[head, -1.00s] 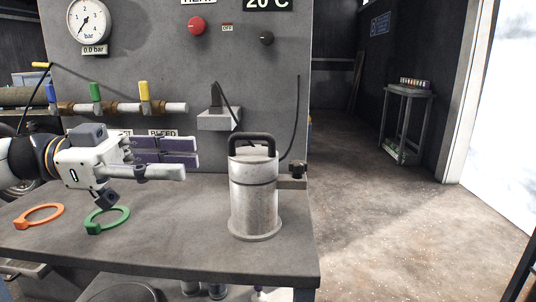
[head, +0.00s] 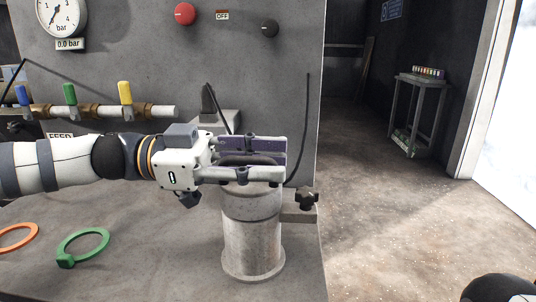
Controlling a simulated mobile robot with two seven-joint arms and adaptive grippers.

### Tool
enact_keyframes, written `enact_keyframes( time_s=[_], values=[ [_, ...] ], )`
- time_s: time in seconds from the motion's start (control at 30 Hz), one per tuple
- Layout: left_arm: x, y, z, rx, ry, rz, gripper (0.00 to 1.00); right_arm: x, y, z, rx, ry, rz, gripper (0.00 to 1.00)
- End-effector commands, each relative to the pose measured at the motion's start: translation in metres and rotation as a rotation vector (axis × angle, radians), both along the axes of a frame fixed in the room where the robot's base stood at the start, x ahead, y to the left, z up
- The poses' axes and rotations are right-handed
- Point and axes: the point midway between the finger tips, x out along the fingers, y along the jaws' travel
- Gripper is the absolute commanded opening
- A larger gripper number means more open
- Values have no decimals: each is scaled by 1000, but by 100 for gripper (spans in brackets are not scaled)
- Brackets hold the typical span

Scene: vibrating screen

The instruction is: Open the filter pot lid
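The filter pot (head: 253,240) is a grey metal cylinder standing upright on the bench. Its lid looks seated on top, but my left gripper hides most of it. The dark lid handle (head: 246,160) shows between the two fingers of my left gripper (head: 262,160). The fingers are spread, one on the near side and one on the far side of the handle, with a gap visible. Whether either finger touches the handle cannot be told. My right gripper is not in view; only part of my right arm shows at the bottom right corner.
A black star knob (head: 306,199) sits right of the pot by the panel. A green ring (head: 83,245) and an orange ring (head: 17,237) lie on the bench at left. Valves with coloured handles (head: 70,94) line the panel behind.

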Motion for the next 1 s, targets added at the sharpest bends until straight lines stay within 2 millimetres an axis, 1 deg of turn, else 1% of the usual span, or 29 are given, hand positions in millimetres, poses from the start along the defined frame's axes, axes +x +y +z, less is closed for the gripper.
enact_keyframes(
  time_s=[0.1,0.3,0.37,0.4,0.43,0.47,0.77,1.0],
  values=[
    [0,-5,0,0,2,1,31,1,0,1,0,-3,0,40],
    [0,-5,-1,0,3,1,31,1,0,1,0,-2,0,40],
    [0,-5,-1,0,3,1,18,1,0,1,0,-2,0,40],
    [0,-5,-1,0,3,1,9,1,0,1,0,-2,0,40],
    [0,-5,-1,0,3,1,2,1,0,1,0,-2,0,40],
    [0,-5,-1,0,2,1,0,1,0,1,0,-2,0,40],
    [1,-5,-1,0,1,3,0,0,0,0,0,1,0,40],
    [7,-5,5,-2,1,5,0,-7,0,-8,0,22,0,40]
  ],
)
